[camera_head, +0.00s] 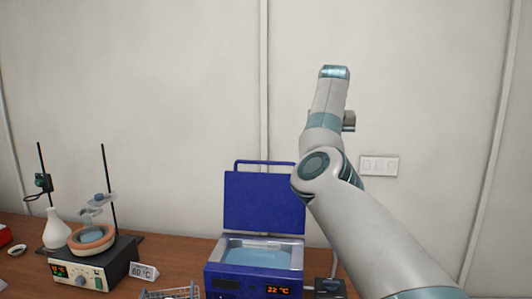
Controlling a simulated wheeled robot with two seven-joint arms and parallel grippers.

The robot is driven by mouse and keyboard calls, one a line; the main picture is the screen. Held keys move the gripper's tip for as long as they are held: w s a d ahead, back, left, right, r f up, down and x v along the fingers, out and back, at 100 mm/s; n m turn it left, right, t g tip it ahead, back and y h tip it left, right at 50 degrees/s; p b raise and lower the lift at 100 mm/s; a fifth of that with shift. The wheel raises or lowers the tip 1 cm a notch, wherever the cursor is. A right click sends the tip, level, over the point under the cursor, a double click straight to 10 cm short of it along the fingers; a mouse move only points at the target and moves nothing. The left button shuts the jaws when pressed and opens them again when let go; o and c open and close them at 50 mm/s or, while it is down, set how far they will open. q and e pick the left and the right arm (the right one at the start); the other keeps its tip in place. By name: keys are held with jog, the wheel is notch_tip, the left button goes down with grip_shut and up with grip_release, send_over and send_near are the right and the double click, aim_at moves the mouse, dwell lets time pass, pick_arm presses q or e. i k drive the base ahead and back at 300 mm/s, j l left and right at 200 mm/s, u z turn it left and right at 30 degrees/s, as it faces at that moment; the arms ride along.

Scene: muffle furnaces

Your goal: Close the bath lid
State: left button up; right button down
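The water bath (222,279) is a blue box on the bench with a metal rim, pale water inside and a red display reading 22 °C. Its blue lid (262,203) stands open, upright at the back of the bath, with a bar handle (262,162) along its top edge. My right arm comes in from the lower right and rises in front of the wall, overlapping the lid's right edge in the picture. I see no fingers of my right gripper at the arm's raised end. My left gripper is out of view.
A hotplate (105,268) with a bowl, stands and a white flask (54,231) is at the left. A 60 °C card (144,272) and a wire rack (170,293) lie between it and the bath. A small dark device (329,288) is right of the bath.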

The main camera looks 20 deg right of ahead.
aim_at(254, 202)
jog(key=i, duration=1.3)
